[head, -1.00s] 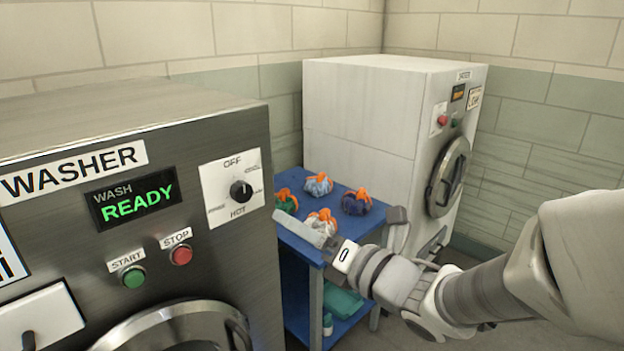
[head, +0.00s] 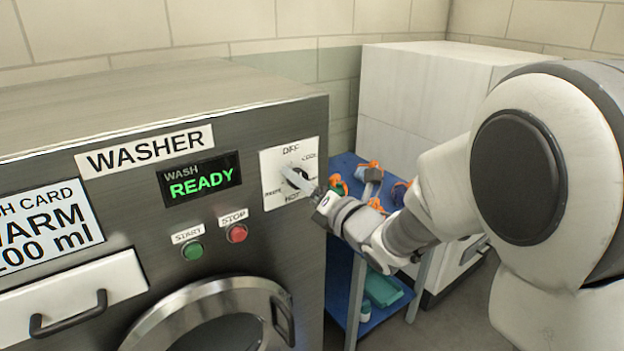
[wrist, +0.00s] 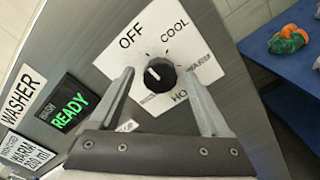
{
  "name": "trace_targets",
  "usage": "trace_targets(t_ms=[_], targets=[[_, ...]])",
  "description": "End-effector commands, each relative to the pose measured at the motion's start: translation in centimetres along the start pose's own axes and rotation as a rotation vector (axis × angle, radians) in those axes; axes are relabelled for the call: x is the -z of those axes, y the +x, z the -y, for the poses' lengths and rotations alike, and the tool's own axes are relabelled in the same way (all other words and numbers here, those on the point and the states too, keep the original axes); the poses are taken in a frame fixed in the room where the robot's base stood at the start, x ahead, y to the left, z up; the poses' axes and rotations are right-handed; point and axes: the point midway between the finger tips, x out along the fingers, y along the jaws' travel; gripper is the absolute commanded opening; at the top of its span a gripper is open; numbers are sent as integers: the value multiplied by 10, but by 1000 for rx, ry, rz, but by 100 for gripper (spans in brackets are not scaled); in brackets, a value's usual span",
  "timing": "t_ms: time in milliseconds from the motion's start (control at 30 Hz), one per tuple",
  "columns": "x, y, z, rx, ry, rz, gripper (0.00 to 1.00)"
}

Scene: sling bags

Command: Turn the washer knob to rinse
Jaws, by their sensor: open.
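The black knob (wrist: 160,75) sits on the white dial plate (head: 275,161) of the steel washer (head: 100,140). In the wrist view its white mark is on the side toward OFF. OFF, COOL and HOT are readable there; the left finger covers part of the plate, and I cannot read a rinse label. My gripper (wrist: 158,71) is open, with one finger on each side of the knob. I cannot tell whether the fingers touch it. In the head view my gripper (head: 297,181) partly hides the knob. The display (head: 199,181) reads WASH READY.
Green START (head: 192,251) and red STOP (head: 237,233) buttons sit below the display. A detergent drawer (head: 70,297) and round door (head: 215,320) are lower. A blue cart (head: 345,165) with several bags stands right of the washer, before a white machine (head: 405,85).

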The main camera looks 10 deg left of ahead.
Motion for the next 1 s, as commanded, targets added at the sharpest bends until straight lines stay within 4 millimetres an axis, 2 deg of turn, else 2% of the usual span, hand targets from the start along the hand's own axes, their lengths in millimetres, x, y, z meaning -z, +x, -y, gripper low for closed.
trace_targets(t_ms=[233,600,700,1000], targets=[[0,0,0,0,0,0,81],[0,0,0,0,0,0,14],[0,0,0,0,0,0,0],[0,0,1,-1,35,2,0]])
